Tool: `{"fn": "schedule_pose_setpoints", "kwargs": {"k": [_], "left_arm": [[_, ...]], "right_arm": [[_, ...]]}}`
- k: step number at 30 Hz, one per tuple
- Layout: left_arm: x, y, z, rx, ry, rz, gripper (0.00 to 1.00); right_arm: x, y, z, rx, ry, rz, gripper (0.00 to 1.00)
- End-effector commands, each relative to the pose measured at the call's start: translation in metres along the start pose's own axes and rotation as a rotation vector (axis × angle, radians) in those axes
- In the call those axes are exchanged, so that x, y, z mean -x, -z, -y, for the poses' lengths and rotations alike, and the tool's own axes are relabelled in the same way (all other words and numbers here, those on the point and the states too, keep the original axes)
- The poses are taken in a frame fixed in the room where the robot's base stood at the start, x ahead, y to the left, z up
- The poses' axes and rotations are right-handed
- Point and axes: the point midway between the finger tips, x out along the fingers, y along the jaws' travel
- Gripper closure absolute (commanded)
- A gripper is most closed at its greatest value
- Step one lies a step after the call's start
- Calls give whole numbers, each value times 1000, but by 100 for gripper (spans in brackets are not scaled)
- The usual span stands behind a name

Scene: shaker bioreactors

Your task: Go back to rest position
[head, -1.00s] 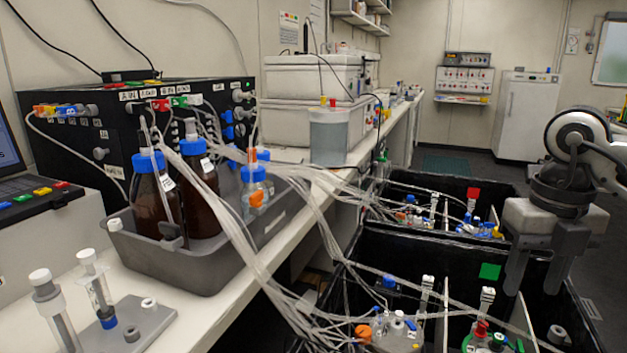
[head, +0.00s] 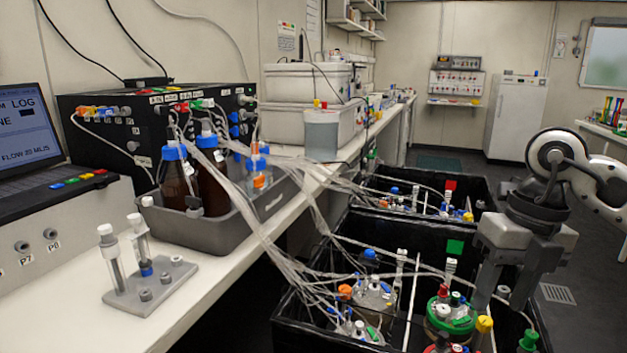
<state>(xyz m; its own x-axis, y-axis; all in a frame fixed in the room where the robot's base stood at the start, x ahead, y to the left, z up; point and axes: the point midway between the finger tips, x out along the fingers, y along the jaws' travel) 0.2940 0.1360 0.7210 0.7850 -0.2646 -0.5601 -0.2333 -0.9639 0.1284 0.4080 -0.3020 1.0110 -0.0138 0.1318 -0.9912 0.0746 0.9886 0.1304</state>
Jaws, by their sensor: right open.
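My right gripper (head: 507,290) is at the right of the head view, pointing down over the right side of the near black bin (head: 345,228). Its two grey fingers are apart, with nothing seen between them. Inside the near bin stand several vessels with coloured caps, among them one with a green ring lid (head: 450,318) just left of the gripper. Whether the fingertips are above the bin or touch anything inside is hard to tell. My left gripper is not in the view.
The bench at left carries a laptop (head: 30,125), a grey tray (head: 222,232) with brown bottles, and a tube rack (head: 165,288). Clear tubes (head: 265,235) run from the black pump box (head: 85,145) into the bins. A far black bin (head: 365,190) stands behind. Floor at right is clear.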

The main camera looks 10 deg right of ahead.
Motion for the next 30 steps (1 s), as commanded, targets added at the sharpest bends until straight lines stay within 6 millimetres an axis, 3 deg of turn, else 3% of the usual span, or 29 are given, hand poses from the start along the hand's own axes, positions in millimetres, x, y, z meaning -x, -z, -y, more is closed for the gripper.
{"fn": "schedule_pose_setpoints", "kwargs": {"k": [6, 11, 15, 18, 20, 23, 26, 29, 30], "left_arm": [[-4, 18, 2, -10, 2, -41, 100], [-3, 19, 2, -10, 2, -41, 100], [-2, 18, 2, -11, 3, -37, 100], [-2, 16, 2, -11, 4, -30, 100], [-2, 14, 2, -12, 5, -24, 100], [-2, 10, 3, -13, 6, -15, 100], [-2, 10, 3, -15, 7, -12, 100], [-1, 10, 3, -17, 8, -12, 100], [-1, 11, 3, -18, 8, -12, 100]], "right_arm": [[-36, 9, -58, 129, -223, -63, 56], [-59, 26, -117, 215, -483, -126, 56], [-69, 56, -193, 238, -896, -208, 56], [-56, 71, -242, 127, -1280, -253, 56], [-45, 70, -259, -1, -1492, -262, 56], [-36, 52, -264, -316, -1786, -254, 56], [-51, 26, -245, -738, -1969, -222, 56], [-98, 8, -210, -1233, -2007, -178, 56], [-124, 8, -194, -1439, -1977, -162, 56]]}}
